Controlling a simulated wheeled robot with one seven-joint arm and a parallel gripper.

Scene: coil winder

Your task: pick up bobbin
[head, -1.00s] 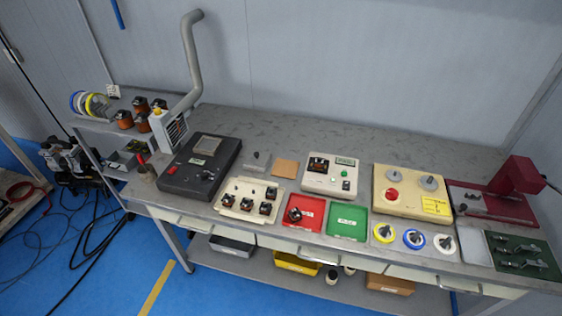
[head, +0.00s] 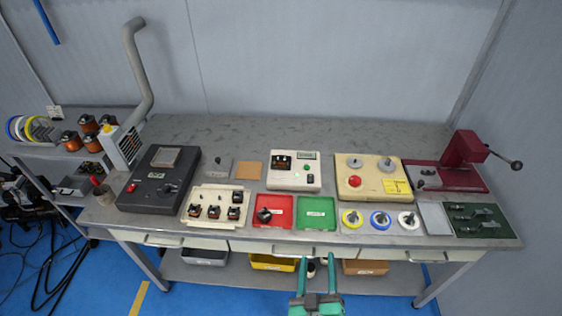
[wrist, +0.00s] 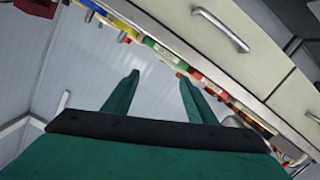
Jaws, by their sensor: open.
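My gripper (head: 318,268) is open and empty in front of the bench's front edge, below the green tray in the head view. Its two green fingers (wrist: 159,78) stand apart in the wrist view, with nothing between them. Several small dark bobbin-like parts, some with copper colour, sit in the cream tray (head: 200,224) at the left. One more dark part (head: 264,215) lies in the red tray (head: 281,222). Another dark part sits on the white tester (head: 296,181). I cannot tell which one is the bobbin meant.
The green tray (head: 316,223) looks empty. Yellow, blue and white ringed parts (head: 380,219) stand to its right. A cream machine (head: 352,186) and a dark red winder (head: 455,176) stand behind. A black box (head: 150,190) stands left. Drawer fronts (head: 260,247) line the bench edge.

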